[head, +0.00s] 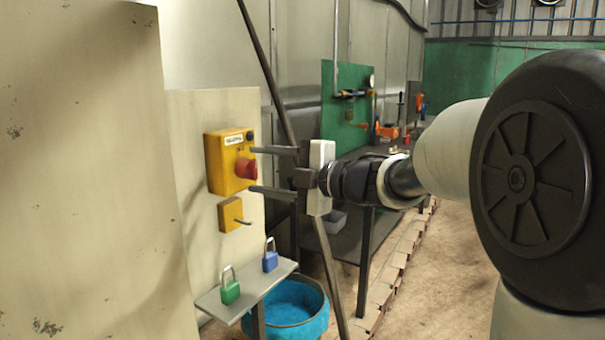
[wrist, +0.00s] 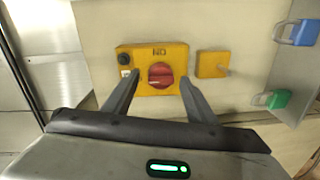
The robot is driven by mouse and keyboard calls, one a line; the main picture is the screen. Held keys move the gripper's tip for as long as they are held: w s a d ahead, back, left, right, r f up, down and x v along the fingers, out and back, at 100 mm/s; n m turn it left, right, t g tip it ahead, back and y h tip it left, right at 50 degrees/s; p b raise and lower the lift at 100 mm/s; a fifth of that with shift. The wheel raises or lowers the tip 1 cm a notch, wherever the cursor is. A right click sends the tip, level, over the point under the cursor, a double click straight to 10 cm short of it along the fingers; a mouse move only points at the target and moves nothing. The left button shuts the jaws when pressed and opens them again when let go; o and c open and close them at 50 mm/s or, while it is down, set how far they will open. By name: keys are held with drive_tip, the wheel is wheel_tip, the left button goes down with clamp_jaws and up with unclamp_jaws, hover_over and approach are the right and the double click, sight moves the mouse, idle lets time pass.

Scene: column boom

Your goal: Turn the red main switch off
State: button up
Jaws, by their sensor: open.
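The red main switch (head: 246,168) is a round red knob on a yellow box (head: 221,163) fixed to a pale upright panel. It also shows in the wrist view (wrist: 161,75), with a ridge lying roughly level across the knob. A small black button and a label sit on the same box. My gripper (head: 268,170) is open, its fingers pointing at the box, one above and one below the knob in the head view. In the wrist view the fingers (wrist: 158,80) lie on either side of the knob. I cannot tell whether the fingertips touch the box.
A smaller yellow plate with a peg (head: 231,214) is below the box. A shelf (head: 258,288) holds a green padlock (head: 230,290) and a blue padlock (head: 270,258). A blue tub (head: 290,303) stands under it. A slanted dark bar (head: 266,68) passes near my gripper.

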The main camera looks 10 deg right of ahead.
drive_tip(key=p+v, duration=0.1)
drive_tip(key=v, duration=1.4)
drive_tip(key=shift+s+d+p, duration=0.2)
drive_tip(key=shift+p, duration=0.15)
drive_tip(key=shift+w+r, duration=0.1)
drive_tip(key=shift+r, duration=0.1)
